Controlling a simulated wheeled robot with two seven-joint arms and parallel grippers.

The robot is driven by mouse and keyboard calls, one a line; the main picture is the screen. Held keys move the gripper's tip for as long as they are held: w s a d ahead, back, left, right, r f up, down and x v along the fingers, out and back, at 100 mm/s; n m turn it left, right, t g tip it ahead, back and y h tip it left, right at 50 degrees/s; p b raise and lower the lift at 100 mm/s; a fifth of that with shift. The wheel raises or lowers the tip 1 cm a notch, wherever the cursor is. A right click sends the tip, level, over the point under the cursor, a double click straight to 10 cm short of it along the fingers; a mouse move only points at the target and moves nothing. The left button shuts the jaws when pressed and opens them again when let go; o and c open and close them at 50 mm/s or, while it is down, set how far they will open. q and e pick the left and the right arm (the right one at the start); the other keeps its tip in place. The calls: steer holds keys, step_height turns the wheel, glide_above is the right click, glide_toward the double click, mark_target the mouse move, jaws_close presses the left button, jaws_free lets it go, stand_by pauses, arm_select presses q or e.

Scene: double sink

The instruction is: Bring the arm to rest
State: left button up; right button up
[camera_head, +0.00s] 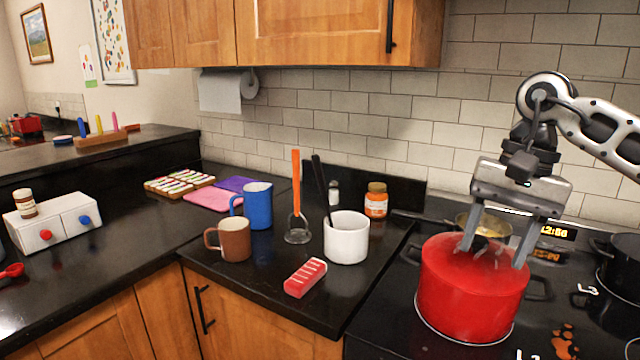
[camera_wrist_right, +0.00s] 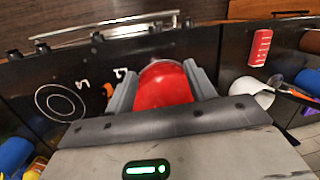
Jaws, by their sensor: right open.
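My right gripper (camera_head: 492,246) is open, with its fingers pointing down over the red pot (camera_head: 470,300) on the stove. In the head view the fingertips overlap the pot's top; I cannot tell whether they touch it. In the right wrist view the red pot (camera_wrist_right: 163,88) shows between the two open fingers of my right gripper (camera_wrist_right: 163,82). Nothing is seen held in the jaws. My left gripper is not in view.
The black stove (camera_head: 390,335) holds a pan (camera_head: 484,226) behind the red pot and a dark pot (camera_head: 620,262) at right. A white crock (camera_head: 346,240), brown mug (camera_head: 235,240), blue mug (camera_head: 257,207) and red block (camera_head: 306,278) stand on the counter to the left.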

steer(key=s+a+f+m+t+y, duration=0.1)
steer(key=s+a+f+m+y, duration=0.15)
steer(key=a+m+y, duration=0.55)
steer(key=s+a+f+m+y, duration=0.25)
steer(key=a+m+y, duration=0.3)
steer(key=a, duration=0.35)
steer(key=s+a+f+m+t+y, duration=0.1)
steer(key=s+a+f+m+y, duration=0.15)
steer(key=a+m+y, duration=0.55)
steer(key=w+d+f+m+t+h, duration=0.1)
steer(key=d+f+m+t+h, duration=0.5)
steer(key=m, duration=0.9)
steer(key=w+d+f+m+t+h, duration=0.1)
steer(key=d+f+m+t+h, duration=0.1)
steer(key=f+m+t+h, duration=0.95)
steer(key=s+d+f+m+g+h, duration=0.1)
steer(key=s+d+f+m+g, duration=0.3)
steer(key=s+f+m, duration=0.3)
steer(key=s+d+f+m+g+h, duration=0.2)
steer(key=s+d+f+m+g, duration=0.2)
steer(key=s+f+m, duration=0.3)
steer(key=m+g, duration=0.1)
steer(key=m, duration=0.1)
steer(key=shift+s+d+f+m, duration=0.15)
steer(key=shift+s+f+m, duration=0.05)
steer(key=shift+f+m, duration=0.15)
